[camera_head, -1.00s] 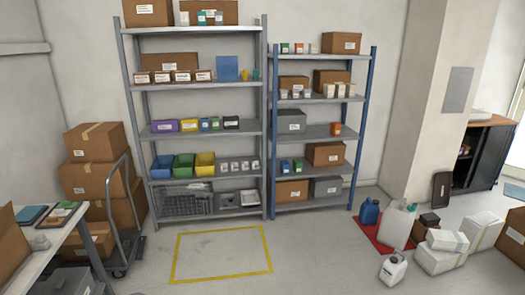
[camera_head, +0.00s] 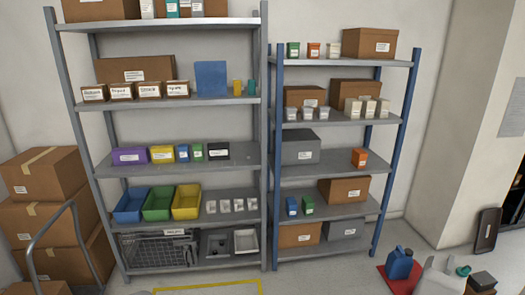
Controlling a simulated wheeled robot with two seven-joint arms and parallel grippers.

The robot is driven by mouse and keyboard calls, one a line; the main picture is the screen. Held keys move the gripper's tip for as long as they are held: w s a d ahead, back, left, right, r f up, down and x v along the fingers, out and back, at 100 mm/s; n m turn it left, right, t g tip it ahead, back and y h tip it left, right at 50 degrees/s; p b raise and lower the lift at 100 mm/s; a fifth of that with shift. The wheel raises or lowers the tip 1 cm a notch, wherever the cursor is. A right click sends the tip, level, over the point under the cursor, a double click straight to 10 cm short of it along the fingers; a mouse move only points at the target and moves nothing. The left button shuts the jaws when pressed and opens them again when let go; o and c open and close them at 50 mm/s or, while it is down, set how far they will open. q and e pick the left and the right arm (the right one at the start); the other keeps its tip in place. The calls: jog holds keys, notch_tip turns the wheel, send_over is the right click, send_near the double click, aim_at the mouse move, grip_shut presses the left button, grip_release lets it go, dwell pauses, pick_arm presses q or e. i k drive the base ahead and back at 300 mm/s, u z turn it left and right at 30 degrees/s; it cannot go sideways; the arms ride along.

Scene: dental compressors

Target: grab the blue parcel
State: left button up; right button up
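No single blue parcel is certain from this view. A flat, upright blue square item (camera_head: 211,78) stands on the second shelf from the top of the grey rack (camera_head: 262,150). A small blue box (camera_head: 292,206) with a label sits beside a green one on a lower shelf of the blue-post rack (camera_head: 390,150). Another small blue box (camera_head: 198,152) stands between a yellow and a green one on the grey rack's middle shelf. Neither of my grippers is in view.
Blue, green and yellow open bins (camera_head: 157,203) sit low on the grey rack. Stacked cardboard boxes (camera_head: 45,176) and a hand truck (camera_head: 72,240) stand at left. A blue jug (camera_head: 399,264) is on a red mat at lower right. A yellow floor outline (camera_head: 215,287) shows at bottom.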

aim_at(184, 153)
jog(key=i, duration=0.85)
jog(key=u, duration=1.25)
jog(key=i, duration=2.05)
jog(key=u, duration=0.25)
